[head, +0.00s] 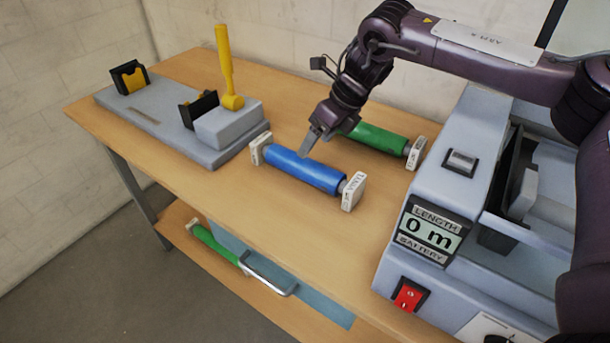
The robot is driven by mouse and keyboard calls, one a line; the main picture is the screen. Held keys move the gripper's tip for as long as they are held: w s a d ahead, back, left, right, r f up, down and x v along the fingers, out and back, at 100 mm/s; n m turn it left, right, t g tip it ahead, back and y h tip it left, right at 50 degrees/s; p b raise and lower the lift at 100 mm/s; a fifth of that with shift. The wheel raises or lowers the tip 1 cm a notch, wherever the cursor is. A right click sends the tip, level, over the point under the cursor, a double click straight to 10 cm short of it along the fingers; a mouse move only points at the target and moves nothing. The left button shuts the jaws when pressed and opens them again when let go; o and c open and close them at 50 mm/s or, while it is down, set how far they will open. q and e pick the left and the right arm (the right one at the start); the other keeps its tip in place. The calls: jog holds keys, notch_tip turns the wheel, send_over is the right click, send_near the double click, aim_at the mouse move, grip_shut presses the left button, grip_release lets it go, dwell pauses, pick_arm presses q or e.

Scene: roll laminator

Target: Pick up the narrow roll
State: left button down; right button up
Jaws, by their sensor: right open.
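A blue roll (306,169) lies on the table between two white end blocks, the left one (261,149) and the right one (352,192). A green roll (376,138) lies behind it, with a white end block (416,153) at its right end; its left end is hidden behind my gripper. I cannot tell for sure which roll is the narrow one. My right gripper (309,147) reaches in from the right, points down and is open and empty. Its fingertips are just above and behind the blue roll; whether they touch it is unclear. My left gripper is not in view.
The grey laminator (442,165) stands at the right, its display reading 0 m, with a red switch (408,295). A grey fixture (180,133) with a yellow lever (226,62) stands at the left. Another green roll (214,245) lies on the lower shelf. The table's front strip is clear.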

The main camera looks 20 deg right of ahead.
aim_at(307, 159)
jog(key=shift+a+f, duration=0.2)
jog(key=shift+f, duration=0.15)
jog(key=p+x, duration=0.2)
jog(key=x, duration=0.3)
jog(key=shift+f, duration=0.25)
jog(key=shift+w+a+f, duration=0.1)
jog(key=shift+a+f, duration=0.1)
jog(key=shift+f, duration=0.3)
jog(key=c, duration=1.4)
